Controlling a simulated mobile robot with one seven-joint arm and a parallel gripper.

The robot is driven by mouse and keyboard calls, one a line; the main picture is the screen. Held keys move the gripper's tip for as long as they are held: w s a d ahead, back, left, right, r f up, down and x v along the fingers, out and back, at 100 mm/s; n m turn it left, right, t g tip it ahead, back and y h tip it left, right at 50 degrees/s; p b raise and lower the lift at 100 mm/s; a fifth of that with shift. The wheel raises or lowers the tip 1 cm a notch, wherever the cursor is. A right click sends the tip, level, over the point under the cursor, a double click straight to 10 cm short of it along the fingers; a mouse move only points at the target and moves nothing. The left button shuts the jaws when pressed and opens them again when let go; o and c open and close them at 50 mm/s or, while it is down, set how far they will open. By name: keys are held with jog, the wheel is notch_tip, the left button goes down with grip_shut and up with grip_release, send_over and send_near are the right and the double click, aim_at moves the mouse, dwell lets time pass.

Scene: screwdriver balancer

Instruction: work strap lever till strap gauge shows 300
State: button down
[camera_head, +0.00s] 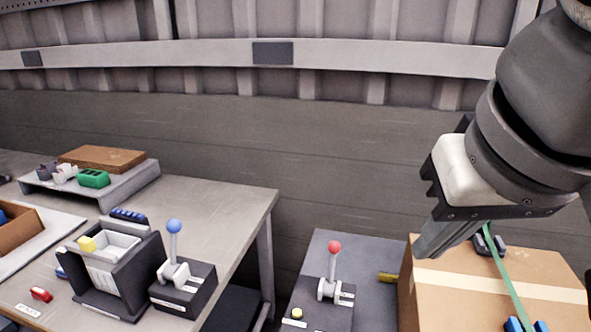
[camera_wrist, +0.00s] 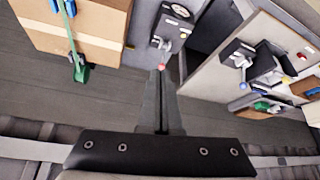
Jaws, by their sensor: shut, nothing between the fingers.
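A lever with a red ball knob (camera_head: 334,247) stands upright on a dark grey block beside a cardboard box (camera_head: 470,295). A green strap (camera_head: 503,275) runs over the box. In the wrist view the red knob (camera_wrist: 162,67) shows just beyond my fingertips, with a round white gauge (camera_wrist: 180,11) on the same unit; its reading is too small to tell. My gripper (camera_head: 424,252) is shut and empty, over the box's left part and right of the red knob, apart from it in the head view. No label tells which lever is the strap lever.
A second lever with a blue knob (camera_head: 174,226) stands on the left workbench (camera_head: 225,205), beside a dark bin (camera_head: 120,275). A yellow button (camera_head: 297,313) sits near the red-knobbed lever. A gap separates the bench from the grey stand (camera_head: 375,260). The space above the red knob is clear.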

jog(key=s+a, duration=0.2)
jog(key=s, duration=0.6)
jog(key=shift+a+b, duration=0.2)
jog(key=shift+b, duration=0.1)
jog(key=w+d, duration=0.3)
jog(key=w, duration=0.9)
jog(key=shift+d, duration=0.2)
jog(key=shift+w, duration=0.1)
dwell(0.6)
jog(key=s+a+b, duration=0.1)
jog(key=s+a, duration=0.2)
jog(key=s, duration=0.9)
jog(key=shift+s+a, duration=0.15)
jog(key=shift+a, duration=0.15)
jog(key=shift+r, duration=0.1)
